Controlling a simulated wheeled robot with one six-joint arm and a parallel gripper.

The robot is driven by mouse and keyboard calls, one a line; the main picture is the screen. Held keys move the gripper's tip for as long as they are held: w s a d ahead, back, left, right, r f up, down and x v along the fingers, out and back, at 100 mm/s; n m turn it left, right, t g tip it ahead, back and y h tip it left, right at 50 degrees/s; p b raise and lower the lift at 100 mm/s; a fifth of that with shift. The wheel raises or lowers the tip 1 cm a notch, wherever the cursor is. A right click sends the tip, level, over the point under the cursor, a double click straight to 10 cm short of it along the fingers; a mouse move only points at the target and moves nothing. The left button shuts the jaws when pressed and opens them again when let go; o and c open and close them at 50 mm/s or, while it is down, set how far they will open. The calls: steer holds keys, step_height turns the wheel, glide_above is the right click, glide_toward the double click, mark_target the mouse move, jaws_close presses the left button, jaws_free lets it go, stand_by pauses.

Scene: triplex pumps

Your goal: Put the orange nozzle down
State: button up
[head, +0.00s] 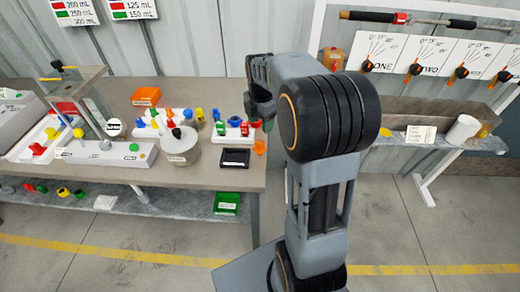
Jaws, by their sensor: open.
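An orange piece (260,147), which looks like the orange nozzle, is at the right end of the workbench (200,182), right of a black tray (235,158). It is small, and I cannot tell whether it stands or lies. My gripper (262,124) is above and close to it at the bench's right edge, pointing down, open. Its fingertips are small and partly lost against red and green parts behind them. I cannot tell whether the gripper touches the orange piece.
White racks with several coloured nozzles (220,128) stand left of my gripper. A grey round container (180,145) stands left of the black tray. An orange bin (146,97) is at the back. A green bin (226,203) is on the lower shelf. A wall shelf (430,138) is at right.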

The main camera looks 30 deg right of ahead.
mark_target(261, 141)
step_height(261, 141, down, 11)
steer(key=shift+s+f, duration=0.1)
steer(key=shift+f, duration=0.1)
stand_by(0.5)
steer(key=c, duration=0.8)
